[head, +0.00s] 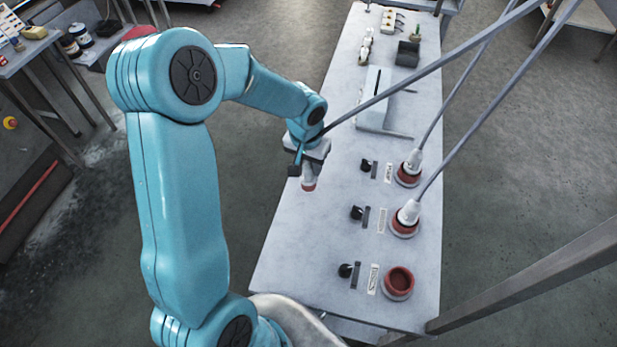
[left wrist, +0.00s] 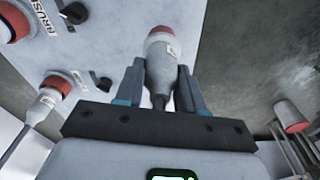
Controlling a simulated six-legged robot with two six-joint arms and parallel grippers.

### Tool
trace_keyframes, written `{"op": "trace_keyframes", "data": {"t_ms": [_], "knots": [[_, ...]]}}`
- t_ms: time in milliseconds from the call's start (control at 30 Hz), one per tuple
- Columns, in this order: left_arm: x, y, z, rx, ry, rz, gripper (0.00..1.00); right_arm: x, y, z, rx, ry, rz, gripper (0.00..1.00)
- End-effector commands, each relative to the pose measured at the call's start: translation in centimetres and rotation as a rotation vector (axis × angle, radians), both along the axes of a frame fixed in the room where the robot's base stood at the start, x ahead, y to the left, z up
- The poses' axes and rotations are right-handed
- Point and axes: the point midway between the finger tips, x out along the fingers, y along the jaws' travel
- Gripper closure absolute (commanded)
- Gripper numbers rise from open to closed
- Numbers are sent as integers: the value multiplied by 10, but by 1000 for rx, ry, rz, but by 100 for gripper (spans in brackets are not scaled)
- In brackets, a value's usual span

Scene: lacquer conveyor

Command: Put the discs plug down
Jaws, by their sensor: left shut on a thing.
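My left gripper (head: 307,168) is shut on a white plug with a red end (head: 309,185). In the left wrist view the plug (left wrist: 162,62) sits between the two fingers (left wrist: 163,92), its cable end toward the gripper and its red end pointing away. Its small label is too small to read. The plug is over the left part of the grey panel top (head: 300,240); I cannot tell whether it touches the surface. My right gripper is in neither view.
Three red sockets line the panel's right side. The nearest (head: 398,282) is empty; the middle and far ones hold white plugs (head: 408,212) (head: 413,162) with cables. Black knobs (head: 346,270) and labels stand beside them.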

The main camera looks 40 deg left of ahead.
Motion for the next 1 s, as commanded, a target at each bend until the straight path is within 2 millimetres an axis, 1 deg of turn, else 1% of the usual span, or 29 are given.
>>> {"op": "trace_keyframes", "data": {"t_ms": [200,267,500,667,700,767,800,1000], "knots": [[-1,1,-36,0,3,-1,98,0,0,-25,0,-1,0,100],[0,1,-43,1,1,0,98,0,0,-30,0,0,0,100],[0,1,-41,0,0,1,98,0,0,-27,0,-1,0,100],[0,1,-46,0,0,0,98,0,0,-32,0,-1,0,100],[0,1,-46,0,1,0,58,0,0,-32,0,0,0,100],[0,1,-44,0,1,0,39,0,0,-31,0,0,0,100],[0,1,-44,0,1,0,36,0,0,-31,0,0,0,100],[0,1,-44,0,1,0,36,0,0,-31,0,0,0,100]]}}
